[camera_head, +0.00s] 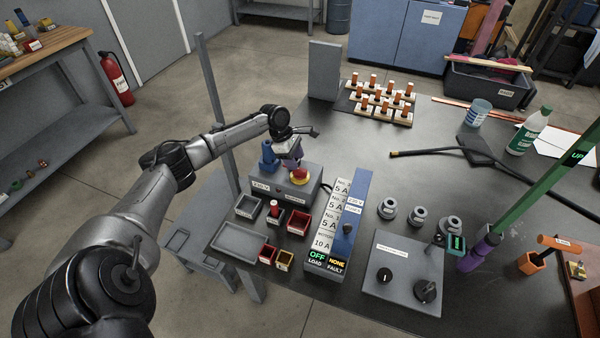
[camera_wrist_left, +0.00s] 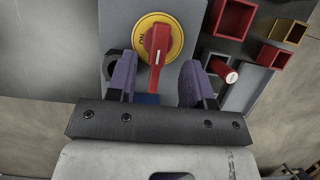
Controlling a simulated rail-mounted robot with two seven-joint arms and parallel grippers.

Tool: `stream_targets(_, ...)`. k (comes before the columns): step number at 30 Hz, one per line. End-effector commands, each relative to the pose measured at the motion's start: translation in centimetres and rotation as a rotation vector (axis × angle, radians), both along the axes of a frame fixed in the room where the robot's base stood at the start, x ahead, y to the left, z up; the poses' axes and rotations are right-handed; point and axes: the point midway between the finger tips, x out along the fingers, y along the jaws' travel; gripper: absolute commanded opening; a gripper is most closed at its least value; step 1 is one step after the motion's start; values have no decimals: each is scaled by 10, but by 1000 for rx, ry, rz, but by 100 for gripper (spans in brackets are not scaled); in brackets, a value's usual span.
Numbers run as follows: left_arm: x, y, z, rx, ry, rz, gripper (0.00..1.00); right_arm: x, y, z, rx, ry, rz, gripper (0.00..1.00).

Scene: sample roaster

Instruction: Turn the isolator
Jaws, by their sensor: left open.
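The isolator has a red handle on a yellow disc (camera_head: 300,176), mounted on a grey box (camera_head: 275,192) near the table's left edge. In the left wrist view the red handle (camera_wrist_left: 157,42) points down the picture, and the yellow disc (camera_wrist_left: 142,27) shows around it. My left gripper (camera_head: 289,152) is above the box, just behind the isolator. Its purple fingers (camera_wrist_left: 158,80) are open, one on each side of the handle's lower end, with a visible gap on both sides. My right gripper is not in view.
Red and yellow bins (camera_head: 298,222) and a grey tray (camera_head: 240,240) stand in front of the box. A blue-sided panel (camera_head: 350,215) with fuse labels rises to its right. A grey control box (camera_head: 405,268) is further right. The table's middle is mostly clear.

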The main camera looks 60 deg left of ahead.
Motion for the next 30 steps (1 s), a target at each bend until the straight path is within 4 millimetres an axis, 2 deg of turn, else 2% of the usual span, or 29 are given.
stream_targets(1,2,-3,-12,-1,1,-1,47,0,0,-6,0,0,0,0)
stream_targets(3,5,-6,-21,-1,1,0,47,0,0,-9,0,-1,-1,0)
stream_targets(9,10,-13,-39,-1,0,-1,47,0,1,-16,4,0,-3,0)
stream_targets(15,12,-15,-47,0,1,0,47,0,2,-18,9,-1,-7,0)
stream_targets(24,12,-15,-48,1,0,-1,47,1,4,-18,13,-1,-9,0)
stream_targets(30,12,-15,-47,1,0,-1,30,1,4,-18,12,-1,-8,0)
